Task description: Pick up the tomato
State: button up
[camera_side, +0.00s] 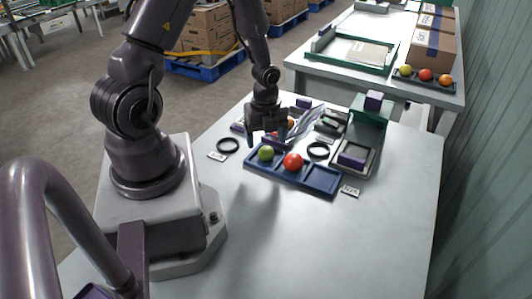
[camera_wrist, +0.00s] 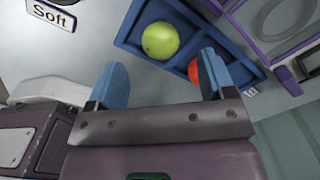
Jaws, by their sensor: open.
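A blue tray (camera_side: 322,180) with compartments lies on the table. A green tomato (camera_side: 266,153) sits in its left end, a red tomato (camera_side: 293,161) in its middle, and its right compartment is empty. My gripper (camera_side: 267,136) is open and empty, pointing down just above and behind the green tomato. In the wrist view my gripper (camera_wrist: 163,72) has its blue fingers wide apart. There the green tomato (camera_wrist: 160,40) lies beyond the gap between the fingertips, and the red tomato (camera_wrist: 193,70) is partly hidden by the right finger.
Reddish fruit shows partly behind my gripper. The table's front is clear.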

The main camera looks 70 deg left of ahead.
aim_at(266, 148)
jog(key=shift+a+f, duration=0.1)
jog(key=shift+f, duration=1.9)
jog(key=c, duration=0.8)
jog(key=shift+r, duration=0.1)
